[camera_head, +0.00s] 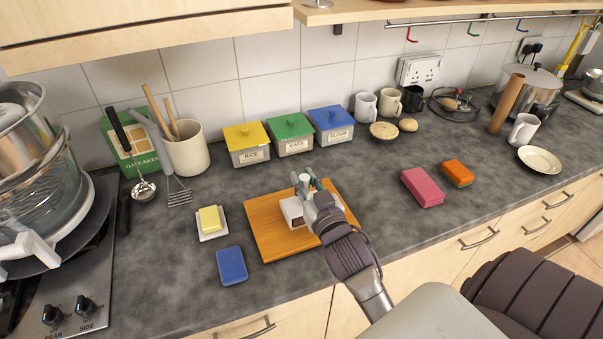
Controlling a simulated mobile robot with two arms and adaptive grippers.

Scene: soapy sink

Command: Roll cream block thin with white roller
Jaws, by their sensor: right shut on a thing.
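The wooden board (265,228) lies flat on the grey worktop. A pale cream block (291,210) rests on the board, with its middle and right part hidden behind my right gripper. My right gripper (306,187) is over the board and block, with its arm coming in from the lower right. It is shut on a small white thing (304,178), which looks like part of the white roller. Most of the roller is hidden by the fingers, and I cannot tell whether it touches the block. My left gripper is not in view.
A yellow block on a white dish (212,236) and a blue sponge (232,265) lie left of the board. Pink (423,187) and orange (457,173) sponges lie to the right. Three lidded canisters (295,146) stand behind. The worktop between board and pink sponge is clear.

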